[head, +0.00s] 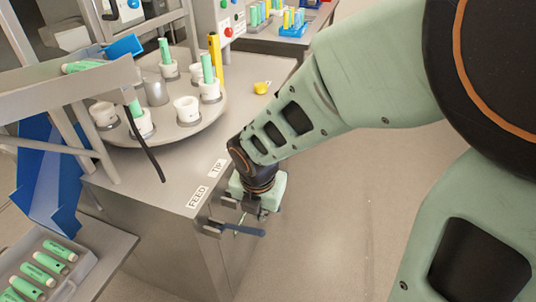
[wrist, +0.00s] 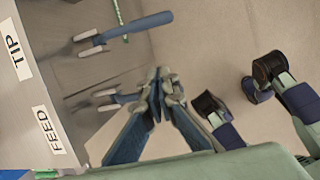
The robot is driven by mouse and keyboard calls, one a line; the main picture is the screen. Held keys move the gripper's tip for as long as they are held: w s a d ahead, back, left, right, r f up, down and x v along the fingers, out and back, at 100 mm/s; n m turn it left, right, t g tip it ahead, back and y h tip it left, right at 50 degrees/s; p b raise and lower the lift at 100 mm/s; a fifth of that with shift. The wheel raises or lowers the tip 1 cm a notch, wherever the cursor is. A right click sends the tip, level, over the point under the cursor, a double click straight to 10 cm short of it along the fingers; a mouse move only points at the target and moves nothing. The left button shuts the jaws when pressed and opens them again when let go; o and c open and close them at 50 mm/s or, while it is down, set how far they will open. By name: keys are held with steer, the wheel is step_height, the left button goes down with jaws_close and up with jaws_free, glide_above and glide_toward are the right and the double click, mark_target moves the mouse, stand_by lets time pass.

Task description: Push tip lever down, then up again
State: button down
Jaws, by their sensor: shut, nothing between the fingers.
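The tip lever (wrist: 145,25) has a blue handle and grey metal prongs. It sticks out from the cabinet side by the TIP label (wrist: 16,58) at the top of the wrist view. In the head view my gripper (head: 262,198) mostly hides it. A second, similar lever (wrist: 120,97) sits by the FEED label (wrist: 47,130); its blue handle also shows in the head view (head: 248,231). My gripper's fingers (wrist: 161,80) are shut and empty. In the wrist view they overlap the feed lever's handle end and lie below the tip lever; I cannot tell whether they touch either.
The cabinet top carries a round turntable (head: 190,125) with white cups and green tubes. A small yellow object (head: 262,87) lies on the cabinet top. A tray (head: 45,262) of green tubes is at lower left. The floor right of the cabinet is clear.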

steer(key=b+x, duration=0.4)
steer(key=x, duration=0.5)
steer(key=w+r, duration=0.1)
steer(key=w+d+r, duration=0.1)
steer(key=w, duration=0.1)
steer(key=shift+w+d, duration=0.15)
steer(key=shift+w+a+r+h+p, duration=0.1)
steer(key=shift+a+r+h+p, duration=0.25)
steer(key=shift+r+p, duration=0.6)
steer(key=shift+w+a+r+h+p, duration=0.1)
steer(key=shift+a+r+h+p, duration=0.25)
steer(key=shift+p, duration=1)
steer(key=shift+d, duration=0.1)
steer(key=shift+r, duration=0.2)
